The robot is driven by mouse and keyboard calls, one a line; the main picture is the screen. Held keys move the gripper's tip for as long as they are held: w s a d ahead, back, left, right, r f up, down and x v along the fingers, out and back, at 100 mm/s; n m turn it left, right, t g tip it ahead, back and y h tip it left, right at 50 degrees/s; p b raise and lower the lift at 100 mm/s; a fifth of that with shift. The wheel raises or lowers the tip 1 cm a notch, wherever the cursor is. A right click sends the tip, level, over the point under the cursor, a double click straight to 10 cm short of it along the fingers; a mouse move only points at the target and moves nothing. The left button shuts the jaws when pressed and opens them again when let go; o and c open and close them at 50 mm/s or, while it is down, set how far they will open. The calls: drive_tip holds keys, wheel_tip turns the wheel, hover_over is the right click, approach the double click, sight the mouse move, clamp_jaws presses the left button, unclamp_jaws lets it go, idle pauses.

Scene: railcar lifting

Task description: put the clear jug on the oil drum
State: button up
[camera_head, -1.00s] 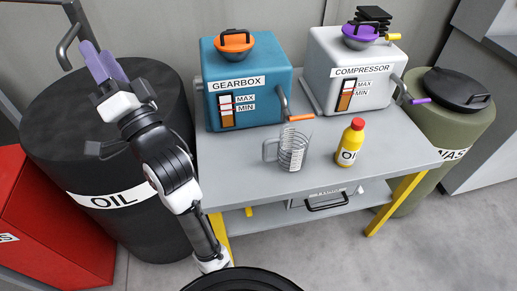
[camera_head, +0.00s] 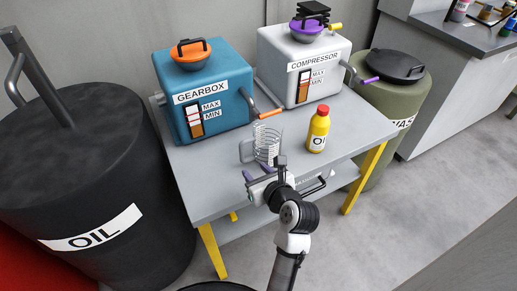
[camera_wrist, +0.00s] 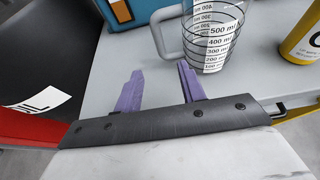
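The clear jug (camera_head: 267,142) stands upright near the front of the grey table, with its handle on its left side. In the wrist view the jug (camera_wrist: 215,45), with black volume marks, is just beyond my fingers. The oil drum (camera_head: 65,200) is large and black, left of the table; a slice of it shows in the wrist view (camera_wrist: 45,50). My gripper (camera_head: 257,171) is at the table's front edge, before the jug's handle. In the wrist view its two purple fingers (camera_wrist: 158,82) are apart with nothing between them, not touching the jug.
A yellow oil bottle (camera_head: 318,130) with a red cap stands right of the jug. A blue gearbox (camera_head: 225,82) and a white compressor (camera_head: 285,62) stand behind on the table (camera_head: 205,190). A green waste drum (camera_head: 405,100) is at the right. Part of the drum top is clear.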

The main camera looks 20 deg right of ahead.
sight(243, 157)
drive_tip(key=p+x, duration=0.1)
drive_tip(key=x, duration=1)
drive_tip(key=shift+w, duration=0.3)
drive_tip(key=shift+r, duration=0.1)
clamp_jaws()
